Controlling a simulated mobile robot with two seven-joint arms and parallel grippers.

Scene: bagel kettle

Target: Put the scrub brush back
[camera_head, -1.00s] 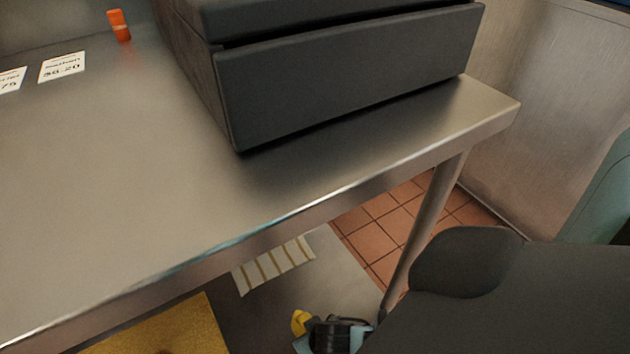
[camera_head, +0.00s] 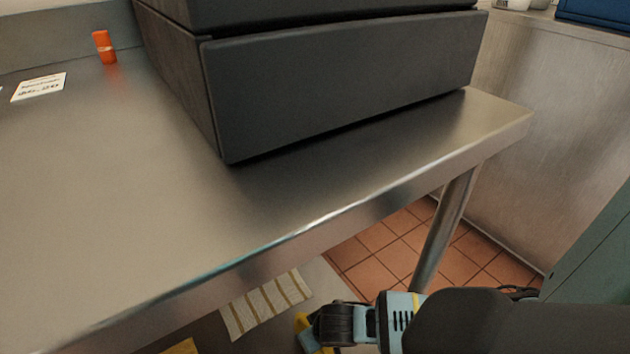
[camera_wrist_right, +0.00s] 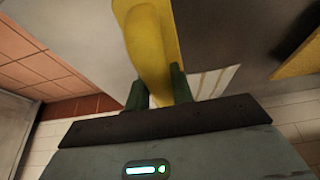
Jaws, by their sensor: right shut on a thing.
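The yellow scrub brush (camera_wrist_right: 152,50) is held between the two dark green fingers of my right gripper (camera_wrist_right: 158,88) in the right wrist view. Its far end runs out of the top of that picture, so the bristles are not visible. In the head view my right gripper (camera_head: 312,338) is low, beyond the counter's front edge, with a bit of yellow at its tip. My left gripper is not in view.
A steel counter (camera_head: 110,200) bears a dark box-like unit (camera_head: 350,85), an orange bottle (camera_head: 105,48) and a price card (camera_head: 40,87). Below are a striped cloth (camera_head: 265,303), a yellow surface (camera_head: 182,347), a counter leg (camera_head: 440,230) and red floor tiles (camera_head: 390,245).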

